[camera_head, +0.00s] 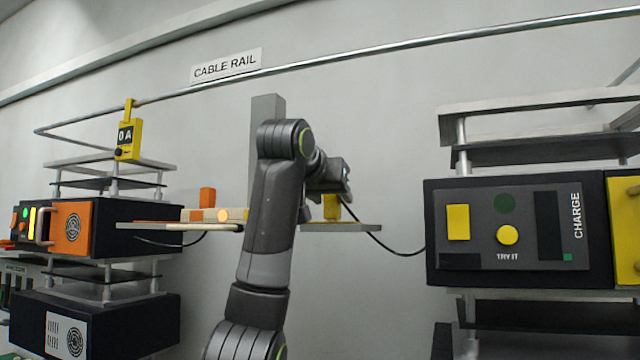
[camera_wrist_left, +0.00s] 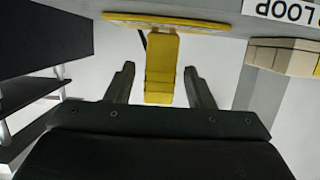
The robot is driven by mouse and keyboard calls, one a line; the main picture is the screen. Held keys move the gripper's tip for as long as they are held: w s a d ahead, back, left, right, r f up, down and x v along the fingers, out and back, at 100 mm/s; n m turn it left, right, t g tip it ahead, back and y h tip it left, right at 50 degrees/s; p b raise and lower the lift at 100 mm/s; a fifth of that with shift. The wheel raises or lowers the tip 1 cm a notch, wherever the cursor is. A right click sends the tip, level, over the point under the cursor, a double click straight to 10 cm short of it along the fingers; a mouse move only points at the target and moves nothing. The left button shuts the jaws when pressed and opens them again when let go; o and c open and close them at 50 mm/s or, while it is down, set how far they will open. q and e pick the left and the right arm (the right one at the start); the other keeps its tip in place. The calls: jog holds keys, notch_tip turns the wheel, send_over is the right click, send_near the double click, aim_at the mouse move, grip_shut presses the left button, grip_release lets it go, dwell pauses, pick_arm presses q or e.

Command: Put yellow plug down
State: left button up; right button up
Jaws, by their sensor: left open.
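The yellow plug (camera_head: 332,208) is at the small grey shelf (camera_head: 345,228) in the middle of the head view. It looks upright there, with a black cable running off to the right. In the left wrist view the plug (camera_wrist_left: 161,70) lies between my two fingers, with a visible gap on each side. Its far end is at the yellow pad (camera_wrist_left: 175,22) on the shelf. My left gripper (camera_wrist_left: 160,85) is open around the plug; in the head view the gripper (camera_head: 338,192) is just above it, partly hidden by my arm. My right gripper is out of view.
A dark charge box (camera_head: 505,240) with yellow buttons stands to the right. Another shelf (camera_head: 180,226) with an orange block (camera_head: 207,197) is left of my arm. An orange-fronted unit (camera_head: 73,228) stands farther left. A cable rail (camera_head: 350,58) crosses the wall above.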

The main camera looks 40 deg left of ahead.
pick_arm(q)
jog(key=b+v, duration=0.9)
jog(key=v, duration=0.3)
dwell(0.4)
